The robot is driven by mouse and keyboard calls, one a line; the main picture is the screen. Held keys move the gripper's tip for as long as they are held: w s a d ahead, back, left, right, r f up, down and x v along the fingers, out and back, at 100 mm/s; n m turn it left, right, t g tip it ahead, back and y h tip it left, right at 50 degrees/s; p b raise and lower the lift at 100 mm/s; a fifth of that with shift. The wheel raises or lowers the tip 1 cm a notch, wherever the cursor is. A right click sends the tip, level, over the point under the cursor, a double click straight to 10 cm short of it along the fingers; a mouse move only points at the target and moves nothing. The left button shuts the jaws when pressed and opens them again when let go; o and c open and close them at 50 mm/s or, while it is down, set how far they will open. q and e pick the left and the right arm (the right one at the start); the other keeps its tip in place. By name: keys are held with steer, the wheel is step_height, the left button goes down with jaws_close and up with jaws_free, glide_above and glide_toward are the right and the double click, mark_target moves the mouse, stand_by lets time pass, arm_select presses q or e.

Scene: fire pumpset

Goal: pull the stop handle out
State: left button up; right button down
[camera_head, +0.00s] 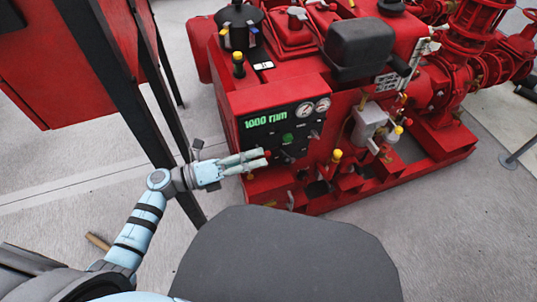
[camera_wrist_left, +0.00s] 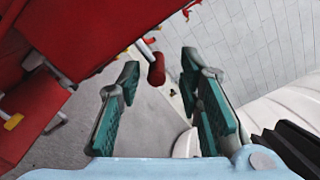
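The stop handle (camera_wrist_left: 156,69) is a red knob on a short metal rod, sticking out from the red pump housing in the left wrist view. My left gripper (camera_wrist_left: 162,78) is open, with its two green-padded fingers apart. The knob shows in the gap between the fingertips, and I cannot tell how deep it sits between them. In the head view my left gripper (camera_head: 264,158) reaches in from the left, at the lower left of the control panel (camera_head: 284,128). A bit of red, probably the knob, shows at its tips. My right gripper is not in view.
The panel reads 1000 rpm and has two round gauges (camera_head: 313,107). A yellow-capped part (camera_head: 336,156) stands right of the gripper. A black post (camera_head: 125,85) and red cabinet (camera_head: 75,60) stand at the left. Open concrete floor (camera_head: 60,195) lies at the lower left.

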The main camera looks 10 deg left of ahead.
mark_target(266, 153)
arm_select(q)
steer(key=x, duration=0.3)
steer(key=shift+w+a+f, duration=0.1)
steer(key=shift+w+f, duration=0.05)
steer(key=shift+w+d, duration=0.15)
steer(key=shift+d, duration=0.25)
steer(key=shift+c, duration=0.6)
